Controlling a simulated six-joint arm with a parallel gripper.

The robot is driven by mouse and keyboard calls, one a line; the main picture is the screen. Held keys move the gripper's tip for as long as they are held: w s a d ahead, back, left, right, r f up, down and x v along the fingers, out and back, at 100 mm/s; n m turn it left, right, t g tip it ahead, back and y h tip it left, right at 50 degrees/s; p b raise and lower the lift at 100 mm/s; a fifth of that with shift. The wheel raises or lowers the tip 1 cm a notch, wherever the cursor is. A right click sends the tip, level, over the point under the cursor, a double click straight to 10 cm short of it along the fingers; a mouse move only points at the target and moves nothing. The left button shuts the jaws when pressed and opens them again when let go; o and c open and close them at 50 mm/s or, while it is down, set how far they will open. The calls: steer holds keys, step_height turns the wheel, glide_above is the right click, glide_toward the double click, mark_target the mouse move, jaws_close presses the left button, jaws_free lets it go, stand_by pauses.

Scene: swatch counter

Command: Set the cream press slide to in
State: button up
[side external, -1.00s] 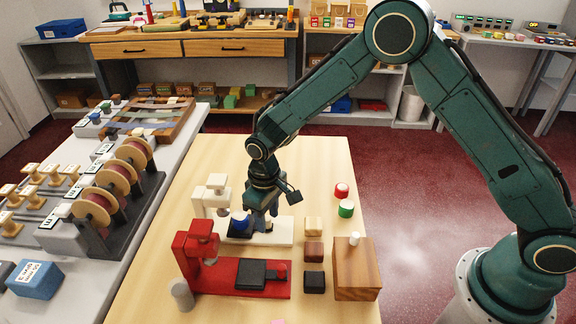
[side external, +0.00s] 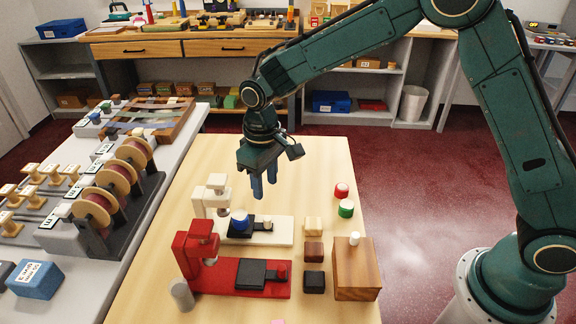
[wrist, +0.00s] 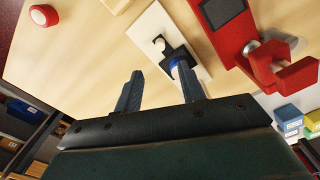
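The cream press (side external: 215,192) stands on its long cream base (side external: 285,229) in the side external view. I cannot tell if the piece is fully under the head.
A red press (side external: 195,250) with its own black slide plate (side external: 250,273) stands in front. Several small blocks (side external: 314,251), a wooden box (side external: 356,270) and red and green round pieces (side external: 346,208) lie to the right. A grey cylinder (side external: 181,295) stands front left. Table behind the cream press is clear.

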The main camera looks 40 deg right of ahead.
step_height(320, 180, up, 3)
steer(key=shift+f, duration=0.1)
stand_by(0.3)
steer(key=shift+d, duration=0.1)
jaws_close()
steer(key=s+d+f+m+y, duration=0.1)
steer(key=d+m, duration=0.4)
steer(key=m, duration=0.7)
steer(key=s+d+f+m+t+y, duration=0.1)
steer(key=d+m, duration=0.4)
steer(key=m, duration=0.8)
steer(key=shift+s+d+f+y, duration=0.15)
steer(key=shift+s+f+y, duration=0.5)
steer(key=shift+f+y, duration=0.35)
